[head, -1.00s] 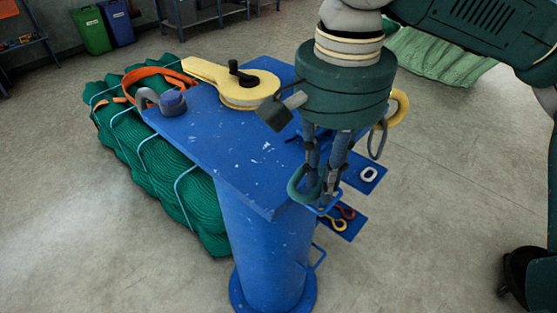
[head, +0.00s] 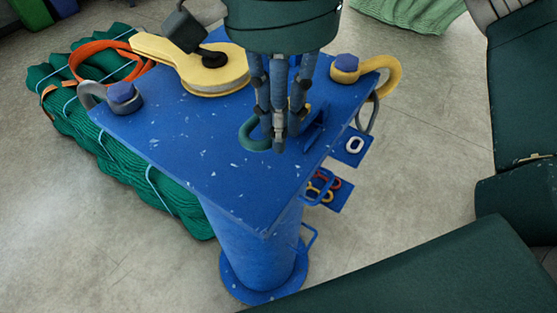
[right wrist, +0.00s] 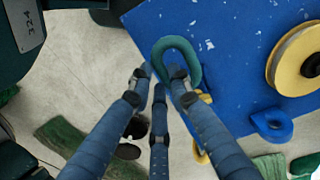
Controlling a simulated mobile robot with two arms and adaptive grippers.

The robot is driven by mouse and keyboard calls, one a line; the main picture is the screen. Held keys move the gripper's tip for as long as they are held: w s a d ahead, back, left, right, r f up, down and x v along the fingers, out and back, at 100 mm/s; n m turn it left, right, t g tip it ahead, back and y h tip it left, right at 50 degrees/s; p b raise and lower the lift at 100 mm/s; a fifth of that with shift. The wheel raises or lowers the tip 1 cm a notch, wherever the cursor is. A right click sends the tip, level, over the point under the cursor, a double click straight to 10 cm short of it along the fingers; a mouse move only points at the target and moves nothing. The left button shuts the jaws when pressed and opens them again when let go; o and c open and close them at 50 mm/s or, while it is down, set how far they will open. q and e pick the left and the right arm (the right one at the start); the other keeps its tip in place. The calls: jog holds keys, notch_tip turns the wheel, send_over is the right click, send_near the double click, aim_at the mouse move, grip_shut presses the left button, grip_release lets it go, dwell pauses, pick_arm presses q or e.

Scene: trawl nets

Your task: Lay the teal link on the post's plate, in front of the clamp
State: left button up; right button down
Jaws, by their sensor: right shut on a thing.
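The teal link (head: 254,134) is a rounded loop held in my right gripper (head: 278,138), whose fingers point down over the blue plate (head: 185,150) of the post. It also shows in the right wrist view (right wrist: 192,52), between the fingertips (right wrist: 165,82). The fingers are shut on one side of the link. The link is over the plate, low and near its surface; I cannot tell whether it touches. A small blue upright piece (head: 317,128) stands on the plate just right of the fingers, partly hidden; I cannot tell whether it is the clamp. My left gripper is not in view.
A yellow pulley block (head: 215,75) lies at the plate's back. Shackles with blue pins stand at the left (head: 122,95) and right (head: 346,65) corners. Side shelves hold a white link (head: 354,144) and red and yellow links (head: 322,184). The plate's front is clear.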

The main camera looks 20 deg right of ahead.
aim_at(278, 175)
jog(key=f, duration=0.2)
jog(key=w+f, duration=0.1)
jog(key=f, duration=0.1)
jog(key=shift+w, duration=0.1)
jog(key=shift+s+f, duration=0.2)
jog(key=shift+f, duration=0.9)
notch_tip(278, 175, down, 3)
jog(key=shift+w+f+p, duration=0.1)
jog(key=shift+w+p, duration=0.05)
jog(key=shift+p, duration=0.2)
jog(key=c, duration=1.8)
grip_release()
jog(key=shift+c, duration=0.2)
jog(key=shift+o, duration=1.1)
jog(key=shift+f, duration=0.1)
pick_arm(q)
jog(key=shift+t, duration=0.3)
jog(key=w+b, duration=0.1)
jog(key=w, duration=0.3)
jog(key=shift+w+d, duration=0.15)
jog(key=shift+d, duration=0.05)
pick_arm(e)
notch_tip(278, 175, up, 12)
jog(key=shift+r, duration=0.15)
